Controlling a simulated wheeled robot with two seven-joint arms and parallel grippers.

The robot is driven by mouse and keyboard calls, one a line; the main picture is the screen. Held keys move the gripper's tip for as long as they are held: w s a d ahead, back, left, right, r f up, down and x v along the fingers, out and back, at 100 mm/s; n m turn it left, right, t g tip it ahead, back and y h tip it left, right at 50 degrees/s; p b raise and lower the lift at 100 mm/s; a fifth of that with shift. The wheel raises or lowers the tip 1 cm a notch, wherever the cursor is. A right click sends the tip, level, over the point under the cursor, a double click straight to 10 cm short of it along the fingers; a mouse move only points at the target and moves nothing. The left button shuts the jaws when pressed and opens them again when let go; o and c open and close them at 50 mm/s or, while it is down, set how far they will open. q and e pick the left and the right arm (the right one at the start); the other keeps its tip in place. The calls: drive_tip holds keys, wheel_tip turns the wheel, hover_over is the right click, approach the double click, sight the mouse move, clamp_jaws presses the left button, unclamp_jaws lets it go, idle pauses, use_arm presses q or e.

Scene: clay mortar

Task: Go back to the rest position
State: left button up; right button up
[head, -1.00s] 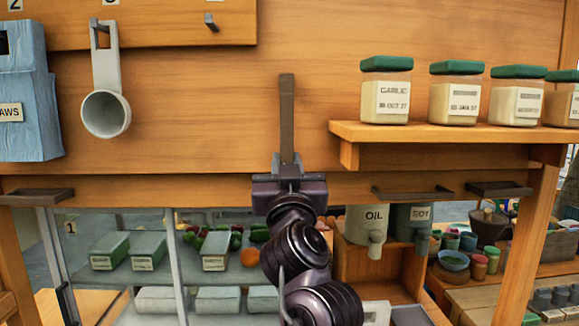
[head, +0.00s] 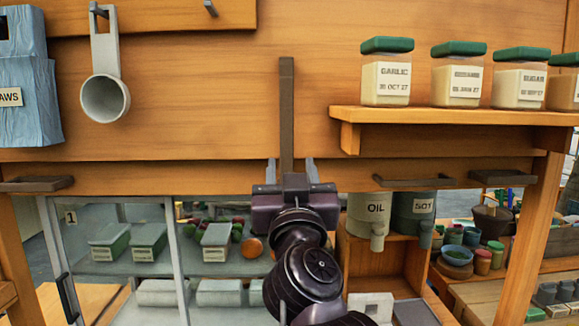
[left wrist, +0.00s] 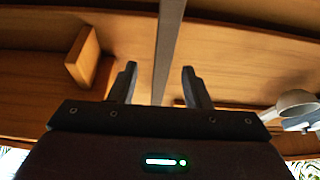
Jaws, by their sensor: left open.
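My left gripper (head: 291,172) is in the middle of the head view, in front of the wooden wall panel, pointing up. Its two fingers stand apart on either side of a long dark strip (head: 286,110) that hangs upright against the panel. In the left wrist view the strip (left wrist: 169,45) passes between the open fingers (left wrist: 160,85), with a gap on each side. The strip's lower end is hidden behind the gripper. My right gripper is in neither view.
A shelf (head: 440,117) with green-lidded jars stands at the right. A grey scoop (head: 105,98) hangs at the left beside a blue box (head: 25,90). Below are a glass cabinet (head: 120,255) and the oil (head: 370,212) and soy (head: 413,212) dispensers.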

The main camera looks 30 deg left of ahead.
use_arm(q)
drive_tip(key=shift+s+d+f, duration=0.3)
drive_tip(key=shift+s, duration=0.25)
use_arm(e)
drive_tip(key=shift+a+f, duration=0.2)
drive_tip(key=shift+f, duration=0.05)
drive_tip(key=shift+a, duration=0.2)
